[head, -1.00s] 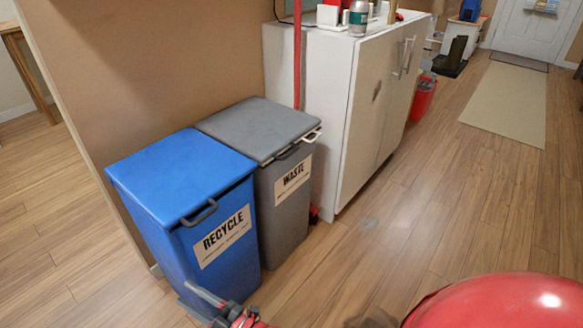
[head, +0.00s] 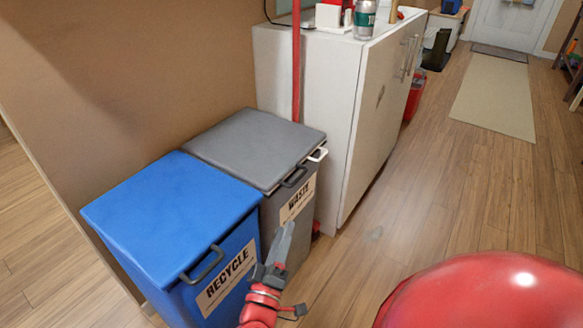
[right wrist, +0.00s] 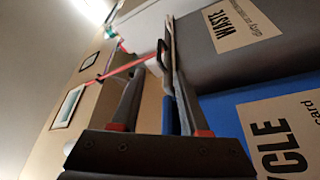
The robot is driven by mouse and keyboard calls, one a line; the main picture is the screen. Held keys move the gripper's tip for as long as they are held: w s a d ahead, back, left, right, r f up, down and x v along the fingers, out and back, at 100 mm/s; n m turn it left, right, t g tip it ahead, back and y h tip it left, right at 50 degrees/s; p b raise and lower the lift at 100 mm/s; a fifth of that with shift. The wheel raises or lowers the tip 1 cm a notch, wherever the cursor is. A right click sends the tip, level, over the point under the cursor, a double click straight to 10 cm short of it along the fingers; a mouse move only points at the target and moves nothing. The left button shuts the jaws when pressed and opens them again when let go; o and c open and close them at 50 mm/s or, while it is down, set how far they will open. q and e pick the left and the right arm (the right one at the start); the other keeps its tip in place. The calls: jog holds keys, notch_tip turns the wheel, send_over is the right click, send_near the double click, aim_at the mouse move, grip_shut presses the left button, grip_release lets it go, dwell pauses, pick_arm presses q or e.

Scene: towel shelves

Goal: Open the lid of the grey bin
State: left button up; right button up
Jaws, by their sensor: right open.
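The grey bin (head: 277,212) marked WASTE stands against the wall, its flat grey lid (head: 255,145) down. A dark handle (head: 294,177) sits at the lid's front edge. My right gripper (head: 285,234) is in front of the bin's label, below the handle, and covers part of the label in the head view. In the right wrist view my right gripper (right wrist: 158,75) has its fingers apart, with nothing held. The grey bin's front (right wrist: 235,45) lies to its right, and the dark handle (right wrist: 161,52) shows near the fingertips. My left gripper is not in view.
The blue RECYCLE bin (head: 170,215) stands close beside the grey bin on the left. A white cabinet (head: 310,90) stands behind it on the right, with a red pole (head: 296,60) at its side. The wood floor (head: 420,200) to the right is clear.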

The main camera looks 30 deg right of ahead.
aim_at(301, 175)
jog(key=b+x, duration=0.2)
jog(key=x, duration=1.5)
grip_shut()
jog(key=shift+r, duration=0.1)
dwell(0.8)
